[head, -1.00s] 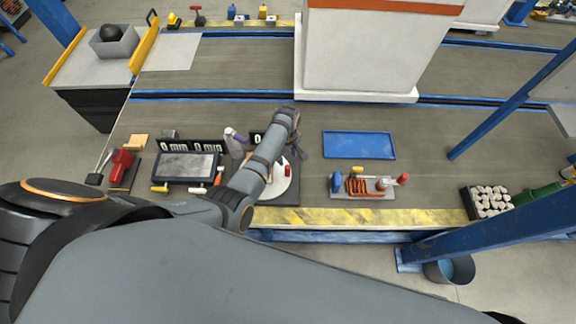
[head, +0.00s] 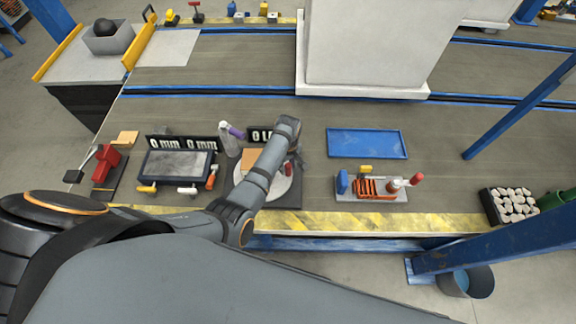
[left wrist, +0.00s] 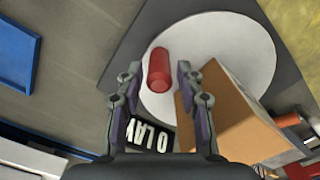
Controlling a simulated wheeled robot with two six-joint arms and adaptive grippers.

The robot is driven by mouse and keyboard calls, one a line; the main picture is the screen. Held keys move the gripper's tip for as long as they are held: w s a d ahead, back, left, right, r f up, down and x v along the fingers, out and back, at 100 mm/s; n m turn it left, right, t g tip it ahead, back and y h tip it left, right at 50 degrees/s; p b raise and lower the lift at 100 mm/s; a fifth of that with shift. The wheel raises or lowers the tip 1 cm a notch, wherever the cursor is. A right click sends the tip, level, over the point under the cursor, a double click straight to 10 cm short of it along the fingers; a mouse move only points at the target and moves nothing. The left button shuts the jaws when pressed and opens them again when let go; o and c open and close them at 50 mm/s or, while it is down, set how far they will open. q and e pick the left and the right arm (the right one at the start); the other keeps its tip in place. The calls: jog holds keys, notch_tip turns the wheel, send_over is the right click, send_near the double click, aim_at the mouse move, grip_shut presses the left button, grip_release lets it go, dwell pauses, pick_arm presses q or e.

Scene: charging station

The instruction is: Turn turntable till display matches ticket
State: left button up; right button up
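The turntable is a round white disc (head: 291,188) at the bench's front middle, also in the left wrist view (left wrist: 250,42). A red upright peg (left wrist: 158,72) and a brown box (left wrist: 228,110) stand on it. The black display (head: 258,134) behind it has white characters, partly hidden by my left arm; part of it shows in the left wrist view (left wrist: 152,138). My left gripper (left wrist: 158,76) is open, its fingers on either side of the peg with gaps visible. In the head view my arm mostly hides the gripper. I cannot make out a ticket. My right gripper is out of view.
A blue tray (head: 367,143) and a small tool rack (head: 372,188) lie to the right. The bench between turntable and blue tray is clear.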

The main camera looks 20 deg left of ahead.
pick_arm(q)
grip_shut()
jog(key=shift+w, duration=0.2)
jog(key=shift+w+a+n, duration=0.45)
jog(key=shift+w+n, duration=0.3)
jog(key=shift+n, duration=0.35)
jog(key=shift+w+a+n, duration=0.4)
jog(key=shift+w+n, duration=0.3)
jog(key=shift+n, duration=0.4)
jog(key=shift+w+a+n, duration=0.6)
jog(key=shift+a+n, duration=0.1)
jog(key=shift+n, duration=0.35)
jog(key=shift+w+a+n, duration=0.55)
jog(key=shift+a+n, duration=0.15)
jog(key=shift+n, duration=0.35)
jog(key=shift+w+a+n, duration=0.2)
jog(key=shift+a+n, duration=0.25)
jog(key=shift+n, duration=0.15)
jog(key=shift+w+a+n, duration=0.2)
jog(key=shift+a+n, duration=0.25)
jog(key=shift+n, duration=0.15)
jog(key=shift+w+a+n, duration=0.2)
jog(key=shift+a+n, duration=0.75)
jog(key=shift+n, duration=0.25)
jog(key=shift+a+n, duration=1.2)
jog(key=shift+n, duration=0.2)
jog(key=shift+s+a+n+p, duration=0.2)
jog(key=shift+a+n+p, duration=0.25)
jog(key=shift+a+n, duration=0.4)
